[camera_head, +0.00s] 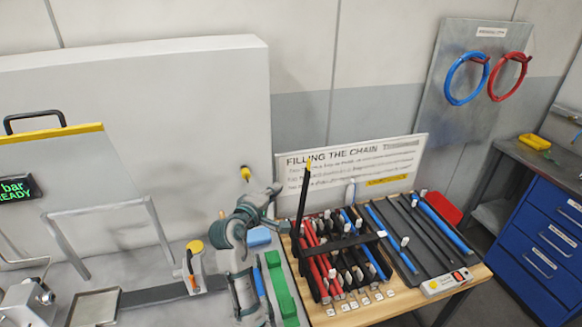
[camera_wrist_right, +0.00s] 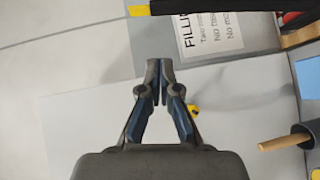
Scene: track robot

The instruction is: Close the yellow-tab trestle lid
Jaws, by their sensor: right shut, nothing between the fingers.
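The lid of the yellow-tab trestle is a thin black bar (camera_head: 301,205) standing nearly upright, open, at the left end of the black cable rack (camera_head: 318,285). Its yellow tab (camera_head: 309,164) is at the top, in front of the sign. In the right wrist view a yellow tab (camera_wrist_right: 138,10) shows at the top edge. My right gripper (camera_head: 276,189) is left of the upright bar and apart from it. In the wrist view its fingertips (camera_wrist_right: 160,70) meet with nothing between them. My left gripper is not in view.
Another black bar (camera_head: 345,242) lies flat across the red, black and blue cables. The sign (camera_head: 350,165) stands behind the rack. A green block (camera_head: 281,290) lies left of it. A white control box (camera_head: 446,282) sits at the table's front right.

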